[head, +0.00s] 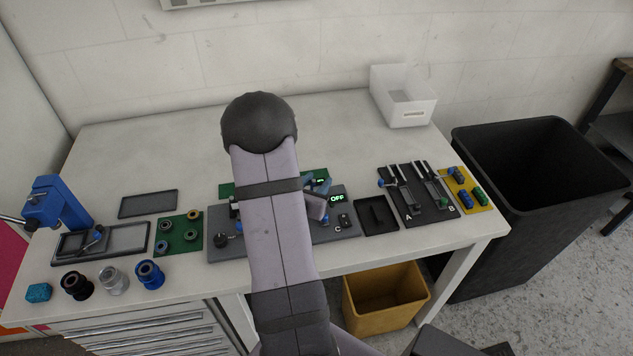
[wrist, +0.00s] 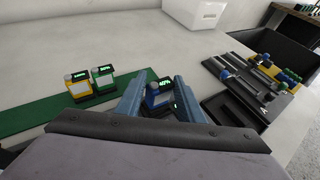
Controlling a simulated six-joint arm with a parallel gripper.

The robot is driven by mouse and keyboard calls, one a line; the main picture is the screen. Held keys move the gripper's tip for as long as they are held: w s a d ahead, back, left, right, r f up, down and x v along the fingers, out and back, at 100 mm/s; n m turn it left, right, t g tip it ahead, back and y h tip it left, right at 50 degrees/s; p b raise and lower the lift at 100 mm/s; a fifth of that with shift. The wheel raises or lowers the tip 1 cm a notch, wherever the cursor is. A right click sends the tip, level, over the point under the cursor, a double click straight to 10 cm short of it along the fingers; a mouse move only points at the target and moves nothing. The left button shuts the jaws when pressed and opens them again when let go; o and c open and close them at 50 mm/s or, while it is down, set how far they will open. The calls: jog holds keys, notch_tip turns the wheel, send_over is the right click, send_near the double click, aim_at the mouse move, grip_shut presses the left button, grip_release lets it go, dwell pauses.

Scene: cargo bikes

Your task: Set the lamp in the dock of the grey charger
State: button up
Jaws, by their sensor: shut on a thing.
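In the head view my gripper (head: 317,186) is over the back right part of a grey board (head: 349,232), partly hidden by my arm. A lit "OFF" readout (head: 337,198) shows there, seemingly the grey charger; its dock is hidden. I cannot tell whether the lamp touches the board.
Yellow (wrist: 78,87) and green (wrist: 104,79) blocks with readouts stand on a green mat (wrist: 45,118). A black tray (head: 376,215) and a black rack marked A and B (head: 411,212) lie right of the board. A white bin (head: 404,112) stands behind; the back table is clear.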

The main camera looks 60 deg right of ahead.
aim_at(315, 187)
jog(key=shift+f+b, duration=0.8)
dwell(0.7)
jog(key=o, duration=1.2)
jog(key=shift+c, duration=0.2)
jog(key=shift+a, duration=0.1)
jog(key=b+v, duration=0.1)
jog(key=v, duration=0.3)
jog(key=shift+a+r, duration=0.15)
jog(key=shift+a, duration=0.25)
jog(key=shift+s+a+r+p, duration=0.1)
jog(key=shift+r+p, duration=0.2)
jog(key=shift+p, duration=0.3)
jog(key=shift+a+r+p, duration=0.15)
jog(key=shift+a+p, duration=0.2)
jog(key=shift+p, duration=0.9)
jog(key=shift+s+a+r+p, duration=0.1)
jog(key=shift+a+p, duration=0.25)
jog(key=shift+p, duration=0.4)
jog(key=shift+a+p, duration=0.15)
jog(key=shift+p, duration=0.15)
